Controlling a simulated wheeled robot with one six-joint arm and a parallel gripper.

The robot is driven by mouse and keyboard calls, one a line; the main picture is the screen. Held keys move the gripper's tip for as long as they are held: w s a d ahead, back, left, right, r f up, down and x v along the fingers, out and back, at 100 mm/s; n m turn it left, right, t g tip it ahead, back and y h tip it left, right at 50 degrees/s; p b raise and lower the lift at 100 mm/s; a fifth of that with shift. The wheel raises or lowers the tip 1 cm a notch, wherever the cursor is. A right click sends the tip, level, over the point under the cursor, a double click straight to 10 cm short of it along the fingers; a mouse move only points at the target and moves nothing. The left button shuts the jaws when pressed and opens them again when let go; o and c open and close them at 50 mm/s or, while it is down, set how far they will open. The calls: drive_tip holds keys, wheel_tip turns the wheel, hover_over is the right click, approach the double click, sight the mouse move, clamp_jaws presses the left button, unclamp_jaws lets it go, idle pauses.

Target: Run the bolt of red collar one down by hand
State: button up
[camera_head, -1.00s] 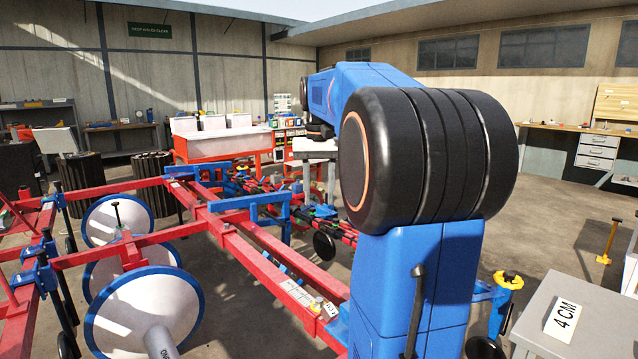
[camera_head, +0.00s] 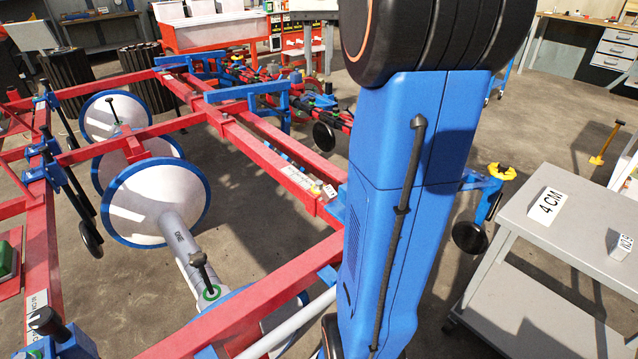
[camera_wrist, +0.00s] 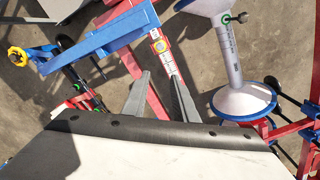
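A grey tube marked ONE (camera_head: 180,237) runs from a white disc with a blue rim (camera_head: 150,203) in the head view. A black-headed bolt (camera_head: 199,262) stands upright over a green ring (camera_head: 211,293) near the tube's lower end. I cannot pick out a red collar with certainty. In the wrist view a white cone with a blue rim (camera_wrist: 245,103) and a grey tube (camera_wrist: 229,50) lie right of my gripper (camera_wrist: 158,76). Its two grey fingers are apart with nothing between them, above a red beam. The head view does not show my gripper.
Red frame beams (camera_head: 270,152) and blue brackets (camera_head: 262,90) fill the left and middle. A grey cart (camera_head: 575,235) with a 4 CM sign (camera_head: 546,206) stands at the right. A yellow-topped blue post (camera_head: 500,172) is beside it. Open floor lies behind the cart.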

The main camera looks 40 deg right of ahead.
drive_tip(key=w+a+f+n+g, duration=0.15)
drive_tip(key=w+f+n, duration=0.35)
drive_tip(key=f, duration=0.5)
drive_tip(key=n+g+h, duration=0.2)
drive_tip(key=n+g, duration=0.1)
drive_tip(key=n, duration=0.4)
approach(318, 182)
drive_tip(key=x, duration=0.8)
drive_tip(key=shift+s+f, duration=0.15)
clamp_jaws()
